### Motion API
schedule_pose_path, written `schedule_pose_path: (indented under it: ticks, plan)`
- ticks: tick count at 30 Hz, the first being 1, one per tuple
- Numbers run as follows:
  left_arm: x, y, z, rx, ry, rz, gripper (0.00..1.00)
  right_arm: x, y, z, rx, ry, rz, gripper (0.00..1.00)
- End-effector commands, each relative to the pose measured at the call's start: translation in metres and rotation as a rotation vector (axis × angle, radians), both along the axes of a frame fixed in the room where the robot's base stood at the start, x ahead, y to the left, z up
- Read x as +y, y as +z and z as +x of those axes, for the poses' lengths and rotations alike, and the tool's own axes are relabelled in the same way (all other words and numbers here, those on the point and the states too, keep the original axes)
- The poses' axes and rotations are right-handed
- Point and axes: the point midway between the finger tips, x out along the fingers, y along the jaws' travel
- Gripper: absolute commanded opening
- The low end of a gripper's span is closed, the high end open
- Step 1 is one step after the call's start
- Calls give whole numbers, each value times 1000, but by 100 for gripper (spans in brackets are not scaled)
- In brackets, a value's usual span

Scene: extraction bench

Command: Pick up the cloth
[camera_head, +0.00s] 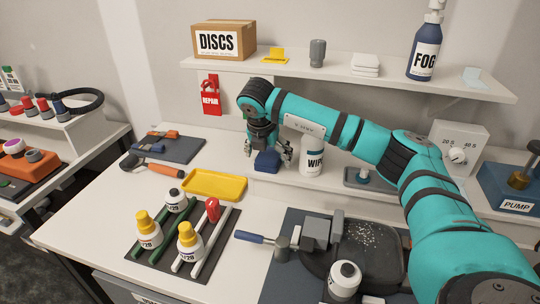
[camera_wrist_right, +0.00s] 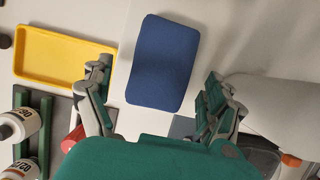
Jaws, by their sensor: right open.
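A blue cloth (camera_head: 266,162), like a thick folded pad with rounded corners, lies on the white bench beside the white WIPE container. In the right wrist view the cloth (camera_wrist_right: 163,62) is straight ahead, between and beyond the fingertips. My right gripper (camera_head: 268,149) points down just above the cloth and is open. In the wrist view its fingers (camera_wrist_right: 158,72) stand apart on either side of the cloth, with nothing held; whether they touch it I cannot tell. My left gripper is not in view.
The white WIPE container (camera_head: 312,160) stands close to the right of the gripper. A yellow tray (camera_head: 215,185) lies to the left, and a bottle rack mat (camera_head: 150,262) is in front of it. A shelf (camera_head: 440,88) runs above my right arm. Bare bench lies left of the cloth.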

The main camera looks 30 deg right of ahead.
Motion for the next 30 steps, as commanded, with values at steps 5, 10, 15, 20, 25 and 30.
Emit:
schedule_pose_path:
  ticks: [5, 10, 15, 20, 25, 30]
  plan:
    - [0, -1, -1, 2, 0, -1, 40, 0, 0, 0, 0, 0, 0, 88]
    - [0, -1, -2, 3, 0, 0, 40, 0, 0, 0, 0, 0, 0, 66]
    - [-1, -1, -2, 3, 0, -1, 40, 0, 0, 0, 0, 0, 0, 44]
    - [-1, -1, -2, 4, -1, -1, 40, 0, 0, 0, -1, 0, 0, 28]
    - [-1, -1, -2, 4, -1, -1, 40, 0, 0, 0, -1, 0, 0, 28]
    - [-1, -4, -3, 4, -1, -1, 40, 0, 5, 1, -3, 0, 0, 28]
